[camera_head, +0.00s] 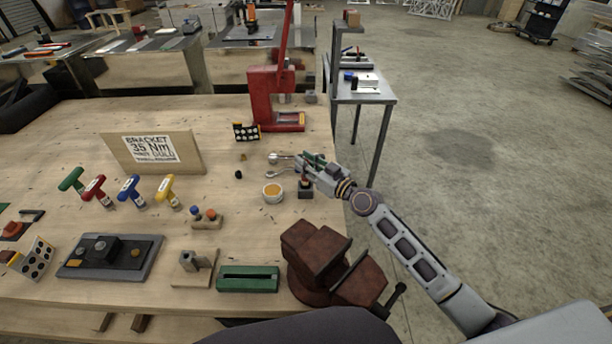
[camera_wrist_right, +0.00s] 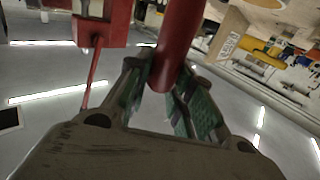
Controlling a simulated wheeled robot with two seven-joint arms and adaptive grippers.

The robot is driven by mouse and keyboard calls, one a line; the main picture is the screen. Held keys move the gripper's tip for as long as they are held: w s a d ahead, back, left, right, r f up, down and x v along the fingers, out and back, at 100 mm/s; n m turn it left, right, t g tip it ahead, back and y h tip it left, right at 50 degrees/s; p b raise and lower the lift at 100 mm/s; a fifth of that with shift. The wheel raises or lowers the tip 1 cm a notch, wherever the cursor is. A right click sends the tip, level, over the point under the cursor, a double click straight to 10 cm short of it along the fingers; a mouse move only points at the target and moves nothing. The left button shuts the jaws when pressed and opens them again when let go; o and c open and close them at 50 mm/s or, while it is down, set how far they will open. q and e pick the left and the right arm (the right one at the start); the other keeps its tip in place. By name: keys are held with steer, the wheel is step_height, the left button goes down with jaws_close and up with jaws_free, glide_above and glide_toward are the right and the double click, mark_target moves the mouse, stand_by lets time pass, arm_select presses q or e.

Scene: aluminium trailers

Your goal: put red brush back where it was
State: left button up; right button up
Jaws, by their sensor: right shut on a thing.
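My right gripper (camera_head: 307,166) reaches in from the right over the bench's right edge. In the right wrist view its green-padded fingers (camera_wrist_right: 172,95) are shut on a thick red round handle (camera_wrist_right: 181,42), which I take for the red brush. My left gripper is not in view.
A round tin (camera_head: 272,193) and metal spoons (camera_head: 284,173) lie left of the gripper. A red press (camera_head: 265,98) stands behind and a brown vise (camera_head: 325,265) in front. T-handled tools (camera_head: 129,190) and a bracket sign (camera_head: 152,150) are farther left.

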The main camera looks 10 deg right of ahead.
steer(key=shift+f, duration=0.25)
steer(key=shift+f, duration=0.1)
